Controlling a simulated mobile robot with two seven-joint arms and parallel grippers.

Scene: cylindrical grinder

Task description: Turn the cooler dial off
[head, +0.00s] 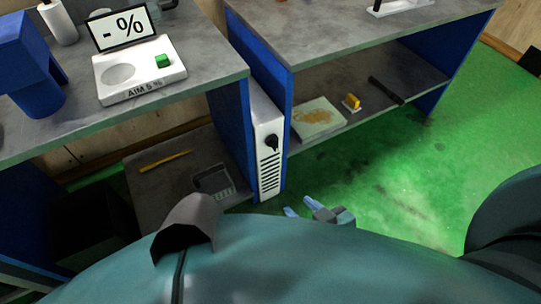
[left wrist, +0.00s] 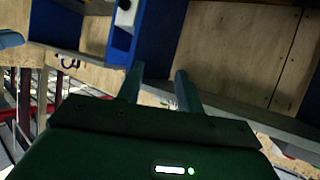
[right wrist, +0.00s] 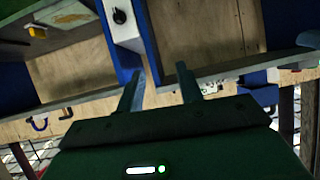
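The cooler (head: 264,165) is a narrow white unit with dark vent slots, standing between two blue-sided workbenches. Its black dial (head: 271,143) is on the upper front face. The dial also shows in the right wrist view (right wrist: 119,16) and at the top edge of the left wrist view (left wrist: 125,5). My right gripper (head: 298,205) is open and empty, below and a little right of the cooler in the head view; its fingers show apart in the right wrist view (right wrist: 160,70). My left gripper (left wrist: 159,68) is open and empty, hidden in the head view. Neither touches the dial.
A percent-display device with a green button (head: 162,61) stands on the left bench. The lower shelves hold a yellow pencil-like item (head: 165,161), a stained board (head: 318,117), a yellow item (head: 351,102) and a dark bar (head: 386,91). Green floor (head: 420,165) is clear at right.

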